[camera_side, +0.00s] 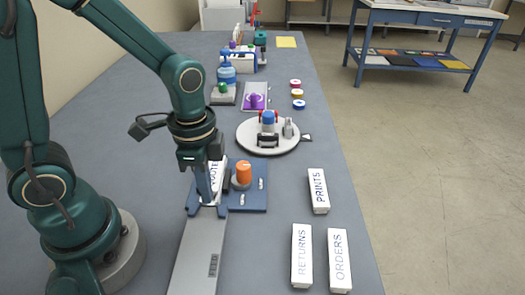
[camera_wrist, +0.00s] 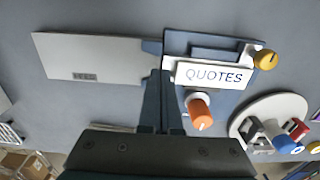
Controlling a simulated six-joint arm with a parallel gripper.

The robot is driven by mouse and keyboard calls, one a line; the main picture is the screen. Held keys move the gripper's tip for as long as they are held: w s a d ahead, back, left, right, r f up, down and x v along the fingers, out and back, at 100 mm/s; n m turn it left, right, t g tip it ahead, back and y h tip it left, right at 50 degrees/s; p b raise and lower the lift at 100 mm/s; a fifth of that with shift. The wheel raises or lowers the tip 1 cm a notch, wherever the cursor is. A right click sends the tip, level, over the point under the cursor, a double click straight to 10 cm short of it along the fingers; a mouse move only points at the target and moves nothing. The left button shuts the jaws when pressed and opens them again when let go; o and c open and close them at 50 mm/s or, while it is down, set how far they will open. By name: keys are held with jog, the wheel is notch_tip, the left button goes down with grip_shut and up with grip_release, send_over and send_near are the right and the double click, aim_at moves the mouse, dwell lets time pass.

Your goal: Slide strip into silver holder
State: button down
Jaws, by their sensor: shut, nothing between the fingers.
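A white strip lettered QUOTES (camera_wrist: 213,76) lies on a blue base plate (camera_side: 258,199) with an orange knob (camera_side: 243,172). In the side view the strip (camera_side: 216,170) is partly hidden behind my gripper (camera_side: 207,203). A long flat silver piece with a small FEED label (camera_side: 195,255) meets the near side of the blue plate; it also shows in the wrist view (camera_wrist: 90,55). I cannot tell for sure which part is the silver holder. My gripper (camera_wrist: 161,73) is shut and empty, its fingertips close to the strip's FEED-side end. Whether they touch it is unclear.
White blocks lettered PRINTS (camera_side: 318,191), RETURNS (camera_side: 302,256) and ORDERS (camera_side: 340,260) lie on the right. A round white turntable (camera_side: 252,147) with fittings stands beyond the blue plate. Small coloured rolls (camera_side: 298,104) and a blue bottle (camera_side: 226,73) are farther back.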

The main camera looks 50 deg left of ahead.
notch_tip(320, 180, up, 11)
dwell(1.3)
jog(key=shift+r, duration=0.2)
jog(key=s+n+t, duration=0.1)
jog(key=n+t, duration=0.1)
jog(key=n, duration=0.1)
jog(key=s+n+t, duration=0.1)
jog(key=n, duration=0.2)
jog(key=s+n+t, duration=0.1)
jog(key=n+t, duration=0.1)
jog(key=n, duration=0.1)
jog(key=shift+s+a+r+t, duration=0.2)
jog(key=shift+s+a+t, duration=0.1)
jog(key=shift+s, duration=0.1)
dwell(0.4)
